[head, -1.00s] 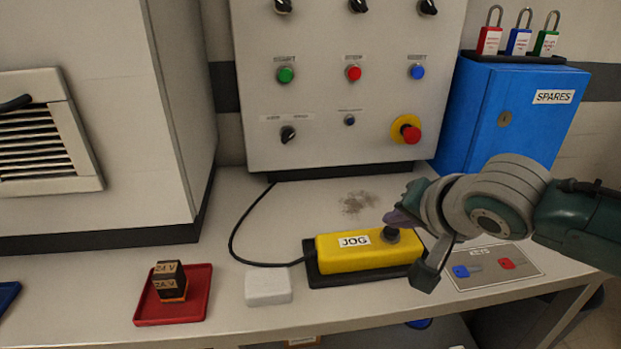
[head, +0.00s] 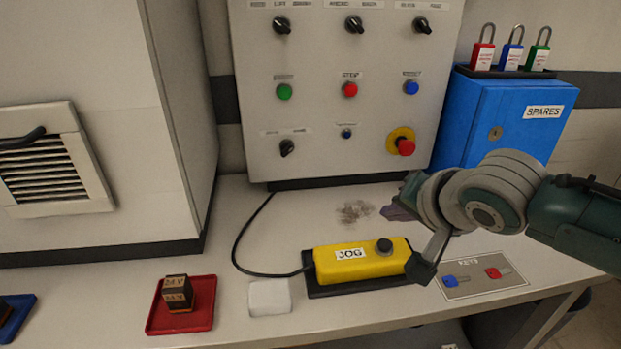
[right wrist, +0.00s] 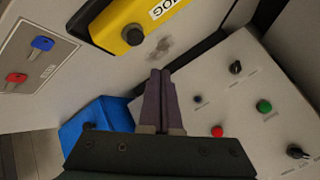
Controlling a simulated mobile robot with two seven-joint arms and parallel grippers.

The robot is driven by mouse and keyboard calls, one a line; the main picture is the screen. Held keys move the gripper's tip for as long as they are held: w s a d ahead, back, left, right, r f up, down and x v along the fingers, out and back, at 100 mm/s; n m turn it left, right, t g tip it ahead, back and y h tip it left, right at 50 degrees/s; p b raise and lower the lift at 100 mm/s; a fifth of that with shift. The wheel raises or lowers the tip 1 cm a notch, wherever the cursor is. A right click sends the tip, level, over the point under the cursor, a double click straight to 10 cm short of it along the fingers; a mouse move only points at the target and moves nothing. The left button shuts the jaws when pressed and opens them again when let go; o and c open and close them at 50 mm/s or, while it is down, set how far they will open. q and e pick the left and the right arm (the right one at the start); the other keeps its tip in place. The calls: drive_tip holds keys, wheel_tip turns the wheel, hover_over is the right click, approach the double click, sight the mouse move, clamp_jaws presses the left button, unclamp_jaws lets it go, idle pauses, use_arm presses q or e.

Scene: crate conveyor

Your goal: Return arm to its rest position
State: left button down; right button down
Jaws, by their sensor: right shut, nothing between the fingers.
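My right arm comes in from the right in the head view, with its wrist bent over the bench. Its gripper (head: 398,212) is partly hidden behind the wrist there, beside the yellow JOG box. In the right wrist view the two dark purple fingers of the gripper (right wrist: 162,75) lie together, shut and empty. They point towards the bench with its grey smudge, and touch nothing that I can see. My left gripper is not in view.
The yellow JOG box (head: 360,261) sits left of my wrist. A key mat (head: 480,276) lies right of it. The control panel (head: 320,130) and blue SPARES box (head: 502,115) stand behind. A red tray (head: 205,318) and white block (head: 269,297) are at front left.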

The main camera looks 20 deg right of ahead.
drive_tip(key=shift+r+p, duration=0.4)
drive_tip(key=shift+r, duration=0.3)
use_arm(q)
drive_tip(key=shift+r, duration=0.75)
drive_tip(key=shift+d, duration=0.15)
use_arm(e)
drive_tip(key=shift+f, duration=0.1)
